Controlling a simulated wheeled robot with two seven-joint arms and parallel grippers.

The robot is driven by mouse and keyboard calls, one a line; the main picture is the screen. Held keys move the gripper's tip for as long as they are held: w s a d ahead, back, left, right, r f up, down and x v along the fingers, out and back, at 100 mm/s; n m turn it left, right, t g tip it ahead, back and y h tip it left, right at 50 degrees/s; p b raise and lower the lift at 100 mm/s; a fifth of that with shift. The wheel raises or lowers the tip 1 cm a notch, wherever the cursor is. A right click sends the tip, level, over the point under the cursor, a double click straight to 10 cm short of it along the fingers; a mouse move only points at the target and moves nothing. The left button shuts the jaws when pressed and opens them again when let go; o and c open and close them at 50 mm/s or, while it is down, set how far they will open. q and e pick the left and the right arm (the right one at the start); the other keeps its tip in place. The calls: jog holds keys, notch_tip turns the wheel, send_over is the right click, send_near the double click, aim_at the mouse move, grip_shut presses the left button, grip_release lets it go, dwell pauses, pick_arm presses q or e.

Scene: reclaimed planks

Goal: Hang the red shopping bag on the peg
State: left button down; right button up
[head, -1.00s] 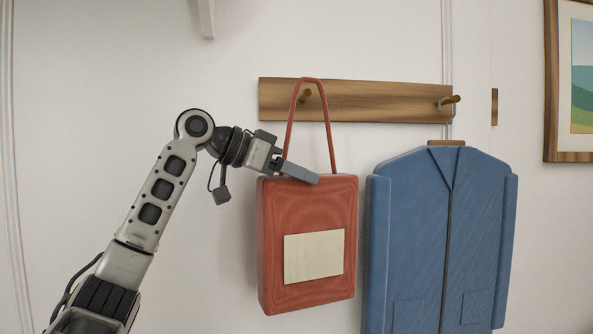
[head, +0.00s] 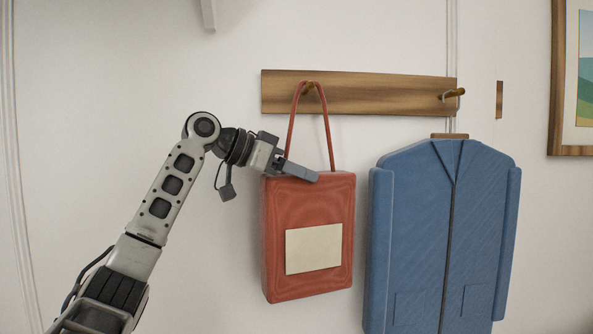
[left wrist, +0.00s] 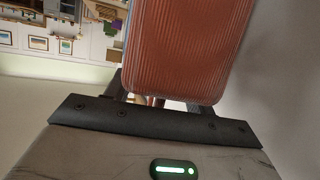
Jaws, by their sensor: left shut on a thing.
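The red shopping bag (head: 308,205) hangs upright in front of the white wall, with a cream label on its front. Its strap loop rises to the left peg (head: 310,88) on the wooden rail (head: 380,95). The top of the loop is at the peg, and the peg shows inside it. I cannot tell whether the strap bears on the peg. My left gripper (head: 302,172) is shut on the bag at its top edge, by the strap's base. In the left wrist view the bag (left wrist: 185,50) fills the upper middle, partly hiding the fingers. My right gripper is not in view.
A blue jacket (head: 415,230) hangs from the right peg (head: 453,93), close to the bag's right side. A framed picture (head: 566,148) is on the wall at far right. The wall left of the bag is mostly clear, apart from a white bracket (head: 208,14) high up.

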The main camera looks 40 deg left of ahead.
pick_arm(q)
jog(key=shift+r, duration=0.1)
jog(key=shift+c, duration=2.2)
grip_release()
jog(key=b+v, duration=0.1)
jog(key=v, duration=1.5)
jog(key=shift+s, duration=0.1)
